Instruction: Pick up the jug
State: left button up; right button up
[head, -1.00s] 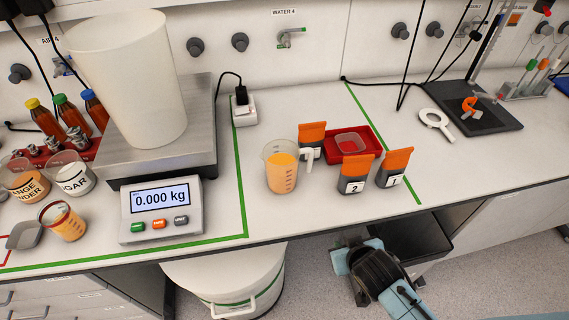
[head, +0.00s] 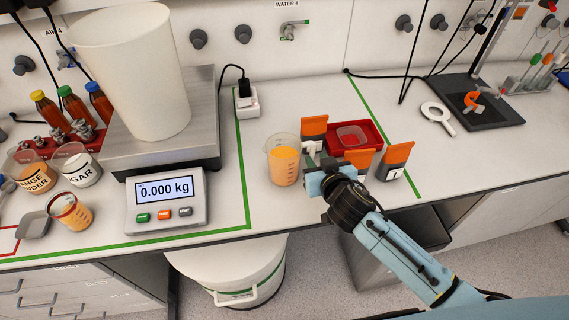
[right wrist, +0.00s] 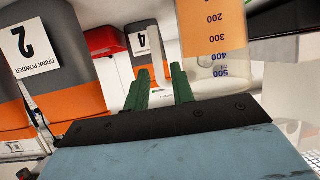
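The jug (head: 284,167) is clear, with blue graduation marks and orange contents. It stands upright on the white bench right of the scale, and also shows upside down at the upper right of the right wrist view (right wrist: 215,42). My right gripper (head: 313,160) is low at the jug's right side, where the handle is. In the right wrist view its green fingers (right wrist: 161,82) are apart, with the jug close beside the right finger. My left gripper is not in view.
Grey-orange pouches stand close around my right gripper: one behind (head: 313,127), one labelled 1 (head: 395,160), and one labelled 2 (right wrist: 40,60). A red tray (head: 372,134) lies behind them. The scale (head: 165,203) with a tall white container stands left; bench in front of the jug is clear.

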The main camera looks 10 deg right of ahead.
aim_at(313, 154)
jog(key=shift+x, duration=2.8)
jog(key=shift+d, duration=0.15)
grip_shut()
